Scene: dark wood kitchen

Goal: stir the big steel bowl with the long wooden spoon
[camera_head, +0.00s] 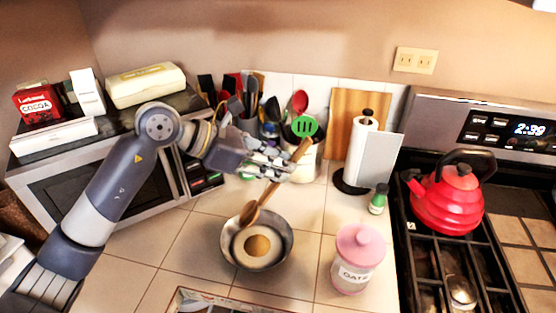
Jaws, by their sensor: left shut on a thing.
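The steel bowl (284,256) stands on the tiled counter in the middle of the head view. Pale contents with a golden-brown patch show inside it. The long wooden spoon (264,197) slants down to the left, with its head at the bowl's upper left rim area. I cannot tell whether the spoon head touches the bowl or its contents. My left gripper (283,170) is shut on the spoon's handle, above and behind the bowl. The handle's top end sticks out above the fingers. My right gripper is not in view.
A pink-lidded oats jar (355,262) stands right of the bowl. Behind are utensil holders, a paper towel stand (359,150) and a small green bottle (379,199). Counter left of the bowl is clear.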

